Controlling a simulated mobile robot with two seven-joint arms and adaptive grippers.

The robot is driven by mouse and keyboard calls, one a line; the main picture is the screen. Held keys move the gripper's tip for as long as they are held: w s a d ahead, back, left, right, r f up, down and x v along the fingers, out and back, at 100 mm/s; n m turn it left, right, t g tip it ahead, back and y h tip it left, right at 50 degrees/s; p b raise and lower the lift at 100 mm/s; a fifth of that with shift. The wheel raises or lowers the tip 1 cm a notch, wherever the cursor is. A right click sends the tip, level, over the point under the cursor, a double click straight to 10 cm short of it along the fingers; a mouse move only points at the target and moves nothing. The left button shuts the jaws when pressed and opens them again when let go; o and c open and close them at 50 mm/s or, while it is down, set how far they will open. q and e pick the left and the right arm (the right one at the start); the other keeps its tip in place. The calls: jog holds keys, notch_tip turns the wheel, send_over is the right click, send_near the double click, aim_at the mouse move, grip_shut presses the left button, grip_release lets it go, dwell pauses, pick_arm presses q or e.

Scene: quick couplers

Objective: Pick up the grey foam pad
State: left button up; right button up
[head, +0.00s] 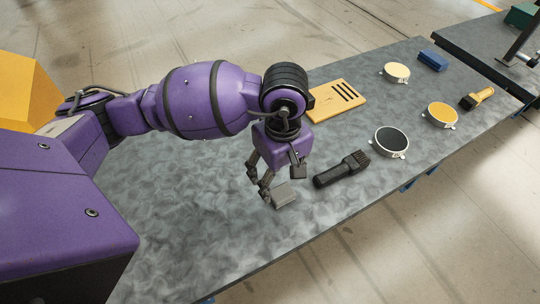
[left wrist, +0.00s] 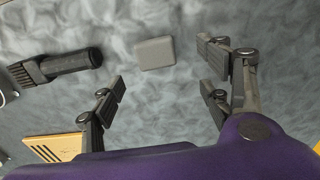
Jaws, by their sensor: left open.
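The grey foam pad (head: 287,194) is a small light-grey block lying on the mottled grey table. It also shows in the left wrist view (left wrist: 155,53), where it lies flat and whole, near the top middle. My left gripper (head: 282,180) is open and points down just above the pad in the head view, with its fingers spread apart. In the left wrist view the pad shows ahead of the gap between the open fingers (left wrist: 165,82), and nothing is held. My right gripper is in neither view.
A black brush (head: 341,169) lies close right of the pad. A yellow slotted plate (head: 337,100) lies behind. Several round couplers, among them a dark-faced one (head: 391,141), a blue block (head: 432,61) and a yellow-handled brush (head: 477,97) stand farther right. The table's front left is clear.

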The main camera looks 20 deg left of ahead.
aim_at(282, 192)
pick_arm(q)
jog(key=f, duration=0.7)
jog(key=shift+w+d+f+p, duration=0.1)
jog(key=shift+d+p, duration=0.25)
jog(key=shift+p, duration=0.05)
jog(key=shift+c, duration=0.2)
jog(key=c, duration=1)
